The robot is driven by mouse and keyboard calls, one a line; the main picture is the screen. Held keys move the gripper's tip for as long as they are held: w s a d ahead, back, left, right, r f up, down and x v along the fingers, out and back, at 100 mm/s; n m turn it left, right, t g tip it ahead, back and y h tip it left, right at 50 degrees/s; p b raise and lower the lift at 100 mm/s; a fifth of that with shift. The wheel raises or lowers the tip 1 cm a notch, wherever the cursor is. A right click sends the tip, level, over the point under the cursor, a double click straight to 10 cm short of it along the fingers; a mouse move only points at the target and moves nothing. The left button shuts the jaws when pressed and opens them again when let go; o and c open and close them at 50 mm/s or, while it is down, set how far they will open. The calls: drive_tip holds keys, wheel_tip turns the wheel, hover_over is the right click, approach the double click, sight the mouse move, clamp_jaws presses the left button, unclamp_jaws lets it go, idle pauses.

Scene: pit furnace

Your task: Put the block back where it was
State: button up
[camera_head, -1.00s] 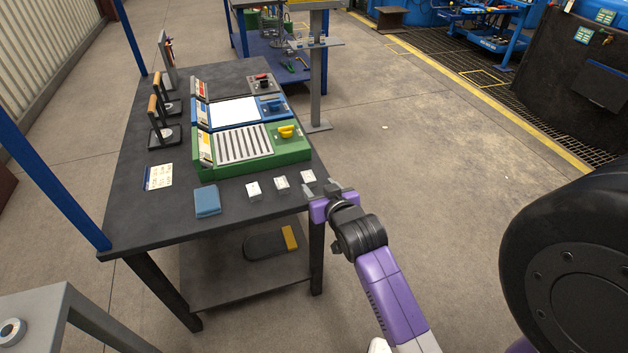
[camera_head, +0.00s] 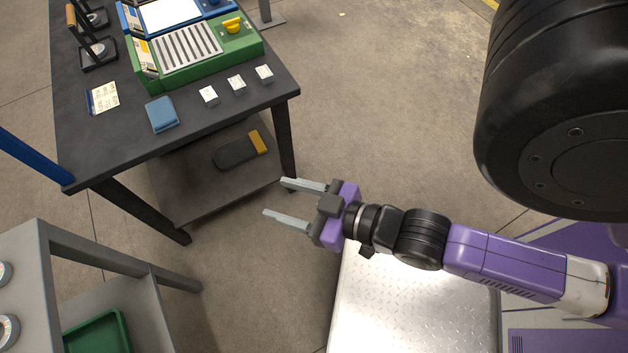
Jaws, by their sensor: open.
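My gripper (camera_head: 276,199) is open and empty, its two grey fingers pointing left over the floor in front of the dark table (camera_head: 170,165). Three small white blocks stand in a row near the table's front right edge: a left one (camera_head: 208,95), a middle one (camera_head: 236,84) and a right one (camera_head: 264,74). All three are apart from my gripper. I cannot tell which of them is the task's block.
A blue pad (camera_head: 162,114) and a printed card (camera_head: 102,97) lie left of the blocks. The green device (camera_head: 193,52) stands behind them. A grey stand (camera_head: 95,255) with a green tray (camera_head: 98,335) is at lower left. Bare floor lies between.

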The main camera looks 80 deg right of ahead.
drive_tip(key=s+a+r+n+y, duration=0.2)
drive_tip(key=s+a+r+y, duration=0.1)
drive_tip(key=s, duration=0.3)
drive_tip(key=shift+a+r+t, duration=0.3)
drive_tip(key=shift+a+r, duration=0.55)
drive_tip(key=shift+a, duration=0.05)
drive_tip(key=shift+s, duration=0.1)
wheel_tip(320, 180, up, 7)
drive_tip(key=p, duration=0.6)
drive_tip(key=shift+f+p, duration=0.2)
drive_tip(key=shift+p, duration=0.15)
